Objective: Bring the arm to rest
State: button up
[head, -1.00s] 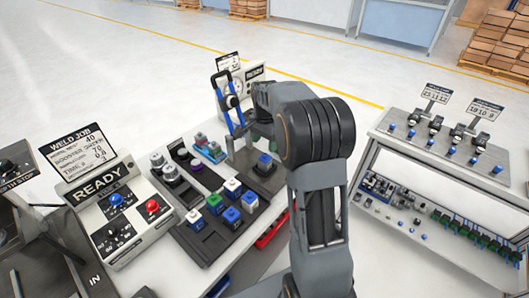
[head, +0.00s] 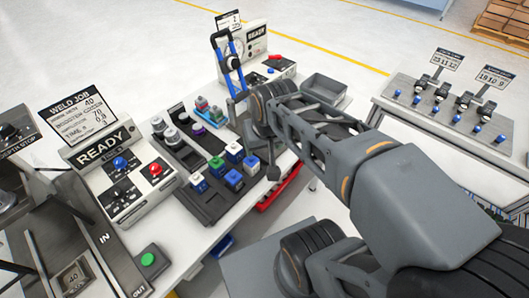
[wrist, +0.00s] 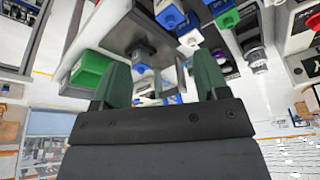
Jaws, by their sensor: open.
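My arm reaches in from the lower right of the head view, with its wrist (head: 268,108) over the right side of the workbench (head: 196,238). My gripper (wrist: 163,85) shows in the wrist view with its two green fingers apart and nothing held between them. In the head view the fingers are mostly hidden and hard to make out. In the wrist view, blocks and dark trays lie beyond the fingertips.
A dark tray of white, blue and green blocks (head: 215,187) stands close left of my wrist. The READY weld panel (head: 105,150) is farther left. A blue-framed lever (head: 235,62) and grey bin (head: 325,88) stand behind. Another bench (head: 450,125) is at right.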

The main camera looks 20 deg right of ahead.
jog(key=shift+s+a+f+n, duration=0.2)
jog(key=shift+s+f+n, duration=0.2)
jog(key=shift+s, duration=0.15)
jog(key=shift+s+a+f+n, duration=0.25)
jog(key=shift+s+n, duration=0.15)
jog(key=shift+s, duration=0.15)
jog(key=shift+d, duration=0.1)
dwell(0.4)
